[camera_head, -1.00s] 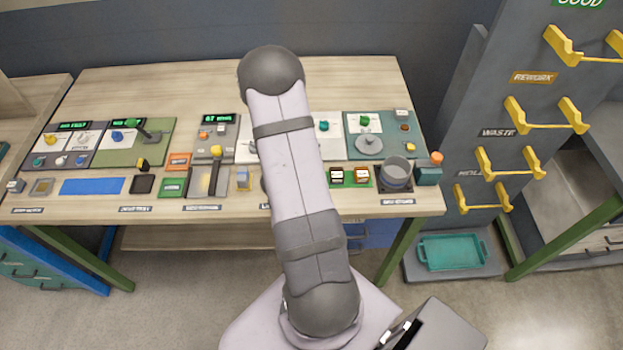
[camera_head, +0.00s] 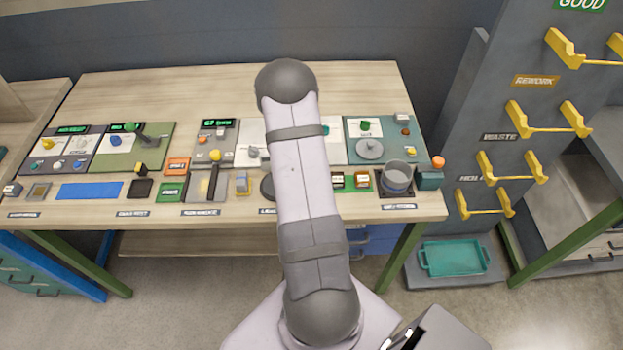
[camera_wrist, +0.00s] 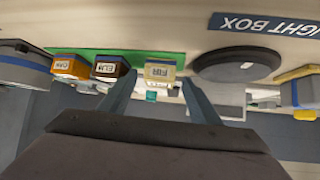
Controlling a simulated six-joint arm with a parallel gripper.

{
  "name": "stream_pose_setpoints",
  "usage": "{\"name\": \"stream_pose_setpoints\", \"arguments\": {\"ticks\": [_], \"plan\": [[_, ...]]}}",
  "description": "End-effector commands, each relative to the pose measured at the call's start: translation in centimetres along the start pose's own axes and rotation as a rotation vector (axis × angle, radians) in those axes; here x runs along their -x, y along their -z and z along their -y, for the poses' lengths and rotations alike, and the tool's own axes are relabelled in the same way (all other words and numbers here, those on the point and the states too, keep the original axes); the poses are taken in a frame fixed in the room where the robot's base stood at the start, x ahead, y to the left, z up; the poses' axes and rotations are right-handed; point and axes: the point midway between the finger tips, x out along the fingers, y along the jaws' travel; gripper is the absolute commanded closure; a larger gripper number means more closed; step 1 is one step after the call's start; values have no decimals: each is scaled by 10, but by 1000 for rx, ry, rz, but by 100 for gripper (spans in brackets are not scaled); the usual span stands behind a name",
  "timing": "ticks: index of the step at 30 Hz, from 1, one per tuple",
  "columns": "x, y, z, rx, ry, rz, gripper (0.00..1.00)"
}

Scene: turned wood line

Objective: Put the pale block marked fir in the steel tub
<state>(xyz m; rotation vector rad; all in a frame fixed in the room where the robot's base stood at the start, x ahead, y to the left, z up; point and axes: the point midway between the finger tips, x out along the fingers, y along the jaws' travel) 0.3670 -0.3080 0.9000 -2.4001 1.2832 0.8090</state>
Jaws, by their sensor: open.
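In the wrist view, the pale block marked FIR (camera_wrist: 160,72) stands at the end of a row on a green strip. A dark block marked ELM (camera_wrist: 110,69) and an orange-brown block (camera_wrist: 69,67) stand beside it. My gripper (camera_wrist: 158,86) is open and empty, its fingers on either side of the FIR block in the picture; I cannot tell how far short of it they are. In the head view, my arm hides the gripper and the FIR block. The steel tub (camera_head: 397,178) stands on a dark pad at the bench's right front.
A teal box with an orange button (camera_head: 430,178) sits right of the tub. A round dark disc shows in the wrist view (camera_wrist: 237,64) on the other side of the FIR block. Switch panels line the bench behind. The bench's back (camera_head: 180,95) is clear.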

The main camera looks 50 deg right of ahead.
Motion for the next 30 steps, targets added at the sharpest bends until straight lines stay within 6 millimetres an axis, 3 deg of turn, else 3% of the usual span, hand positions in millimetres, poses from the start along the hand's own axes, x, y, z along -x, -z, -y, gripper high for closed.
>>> {"name": "stream_pose_setpoints", "arguments": {"ticks": [11,17,20,30], "plan": [[-7,-1,0,0,0,1,43],[-7,-1,0,0,0,1,88],[-7,-1,0,0,0,1,92],[-6,1,0,0,1,-1,92]]}}
